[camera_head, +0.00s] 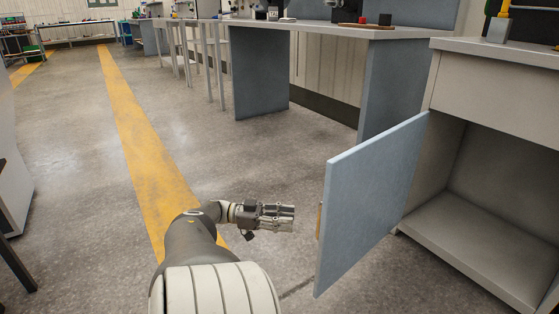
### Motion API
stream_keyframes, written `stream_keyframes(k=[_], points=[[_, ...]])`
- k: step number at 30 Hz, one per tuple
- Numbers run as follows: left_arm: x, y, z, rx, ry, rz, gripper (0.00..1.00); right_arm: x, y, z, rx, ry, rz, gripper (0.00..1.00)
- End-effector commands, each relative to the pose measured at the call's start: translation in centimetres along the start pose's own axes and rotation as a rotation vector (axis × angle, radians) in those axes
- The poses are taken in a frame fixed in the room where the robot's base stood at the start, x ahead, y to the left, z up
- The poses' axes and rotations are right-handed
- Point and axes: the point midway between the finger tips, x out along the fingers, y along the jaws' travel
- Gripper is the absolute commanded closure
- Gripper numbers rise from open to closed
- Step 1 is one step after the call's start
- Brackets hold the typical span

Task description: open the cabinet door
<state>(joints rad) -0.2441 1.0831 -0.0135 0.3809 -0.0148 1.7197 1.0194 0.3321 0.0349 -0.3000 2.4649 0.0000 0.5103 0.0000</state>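The cabinet door (368,200) is a blue-grey panel that stands swung out from the cabinet (440,165). The cabinet's inside shows at right and looks empty, with a bare floor panel. A small tan handle (319,221) shows at the door's left edge. My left gripper (292,218) is left of the door and its handle, with a gap between, and points right toward them. Nothing shows held in it. Its fingers are small and seen side-on, so I cannot tell their opening. My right gripper is not in view.
A worktop (505,50) and drawer front (492,97) are above the cabinet opening. A long table (325,29) with blue-grey side panels stands behind the door. The floor around the yellow line (140,140) is clear.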

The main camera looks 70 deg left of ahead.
Motion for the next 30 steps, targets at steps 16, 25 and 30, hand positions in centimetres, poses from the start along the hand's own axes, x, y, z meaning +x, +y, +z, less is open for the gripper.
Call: stream_keyframes(k=[16, 25, 30], points=[[-1.7, 0.1, 0.0, -0.003, -0.001, 0.0, 0.63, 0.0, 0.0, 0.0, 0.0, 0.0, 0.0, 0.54], [-1.7, 0.1, 0.0, -0.004, -0.001, 0.0, 0.63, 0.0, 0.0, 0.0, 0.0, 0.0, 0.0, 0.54], [-1.7, 0.1, 0.0, -0.004, -0.001, 0.0, 0.63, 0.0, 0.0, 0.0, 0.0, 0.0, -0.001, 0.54]])
